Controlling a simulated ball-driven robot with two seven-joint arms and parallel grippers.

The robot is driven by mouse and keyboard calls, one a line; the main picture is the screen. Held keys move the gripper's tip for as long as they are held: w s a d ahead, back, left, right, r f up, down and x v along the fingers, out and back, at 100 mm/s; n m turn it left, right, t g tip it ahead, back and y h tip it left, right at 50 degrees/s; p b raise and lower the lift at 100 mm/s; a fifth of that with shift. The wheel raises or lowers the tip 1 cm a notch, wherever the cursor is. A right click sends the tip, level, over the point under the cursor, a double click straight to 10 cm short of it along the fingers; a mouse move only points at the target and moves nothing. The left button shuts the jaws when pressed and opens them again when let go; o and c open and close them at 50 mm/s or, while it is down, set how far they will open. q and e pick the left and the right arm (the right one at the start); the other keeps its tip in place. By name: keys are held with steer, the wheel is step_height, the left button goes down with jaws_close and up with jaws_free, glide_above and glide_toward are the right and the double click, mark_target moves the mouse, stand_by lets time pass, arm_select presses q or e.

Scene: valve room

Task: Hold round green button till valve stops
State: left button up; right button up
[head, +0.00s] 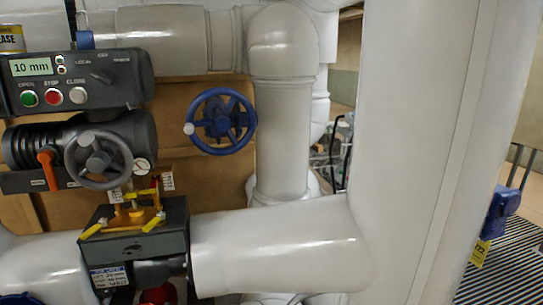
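The round green button (29,99) is on the front of a dark grey control box (105,95) at the upper left, under the label OPEN. A red STOP button (53,96) and a white CLOSE button (77,95) sit to its right. A small display (32,67) above them reads 10 mm. The valve body (135,245) stands below, with yellow parts on top, set in a white pipe. Neither of my grippers is in view. Nothing covers the green button.
A grey handwheel (98,160) and an orange lever (48,168) stick out below the box. A blue handwheel (221,121) is to the right. A thick white pipe (415,150) fills the right. Floor grating (515,250) shows at far right.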

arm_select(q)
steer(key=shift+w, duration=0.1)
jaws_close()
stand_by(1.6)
